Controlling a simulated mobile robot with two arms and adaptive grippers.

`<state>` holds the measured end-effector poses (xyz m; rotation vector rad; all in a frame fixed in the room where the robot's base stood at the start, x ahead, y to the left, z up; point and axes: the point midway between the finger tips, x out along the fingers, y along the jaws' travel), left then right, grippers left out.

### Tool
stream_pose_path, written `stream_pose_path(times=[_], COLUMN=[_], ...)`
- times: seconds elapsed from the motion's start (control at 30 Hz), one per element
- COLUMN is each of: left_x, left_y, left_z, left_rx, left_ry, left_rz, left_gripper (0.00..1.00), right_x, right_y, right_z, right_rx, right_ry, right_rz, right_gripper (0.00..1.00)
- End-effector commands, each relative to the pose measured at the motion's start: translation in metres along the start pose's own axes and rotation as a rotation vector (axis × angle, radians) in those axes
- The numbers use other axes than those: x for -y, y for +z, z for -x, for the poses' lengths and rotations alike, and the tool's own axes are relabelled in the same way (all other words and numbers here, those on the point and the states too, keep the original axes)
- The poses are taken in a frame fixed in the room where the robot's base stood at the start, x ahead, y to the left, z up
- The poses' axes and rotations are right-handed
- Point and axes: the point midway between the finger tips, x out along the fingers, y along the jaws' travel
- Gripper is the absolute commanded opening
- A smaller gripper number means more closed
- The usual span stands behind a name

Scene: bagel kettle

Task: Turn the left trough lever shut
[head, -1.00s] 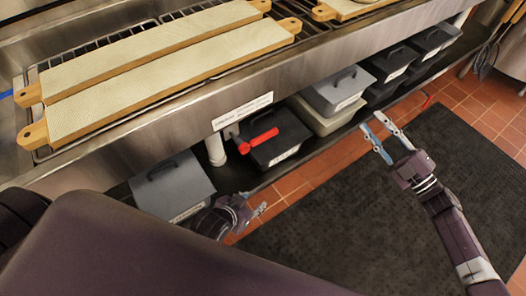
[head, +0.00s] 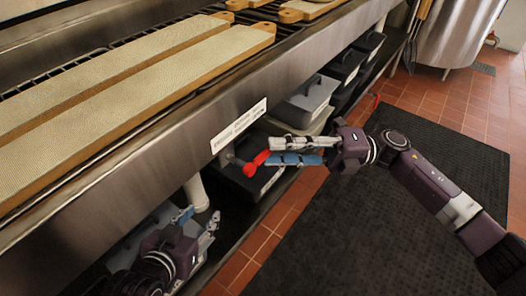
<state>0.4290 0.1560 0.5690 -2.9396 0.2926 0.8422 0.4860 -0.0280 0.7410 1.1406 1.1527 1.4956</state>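My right gripper (head: 269,152) reaches in from the right, fingers level, tips at the lever's upper end. The fingers are apart with a narrow gap; I cannot tell whether they touch the lever. My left gripper (head: 197,216) is open and empty at lower left, below the pipe.
A white label (head: 238,126) is on the steel trough front (head: 150,150) above the lever. Lidded grey and black bins (head: 306,98) line the shelf below. Another red lever (head: 376,101) shows farther along. A dark mat (head: 340,240) covers the tiled floor at right.

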Motion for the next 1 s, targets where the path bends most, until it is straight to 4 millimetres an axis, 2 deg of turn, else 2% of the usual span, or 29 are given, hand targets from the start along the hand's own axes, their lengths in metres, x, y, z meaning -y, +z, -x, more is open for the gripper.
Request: stream_pose_path(times=[0.2, 0.53, 0.8, 1.0], left_x=[0.0, -0.001, -0.001, -0.001], left_y=[-0.003, -0.004, -0.004, -0.004], left_z=[-0.001, -0.001, -0.001, -0.001], left_rx=[-0.015, -0.019, -0.018, -0.018], left_ry=[0.001, 0.001, 0.001, 0.002], left_rz=[0.0, 0.0, 0.0, 0.0], left_gripper=[0.4, 0.4, 0.4, 0.4], right_x=[0.0, 0.0, 0.0, 0.0], right_y=[0.0, 0.001, 0.001, 0.001], right_z=[-0.025, -0.029, -0.028, -0.028], right_rx=[0.0, 0.003, 0.003, 0.003], right_ry=[0.0, -0.001, 0.0, 0.0], right_rz=[0.0, -0.001, -0.001, -0.001], right_gripper=[0.29, 0.29, 0.0, 0.0])
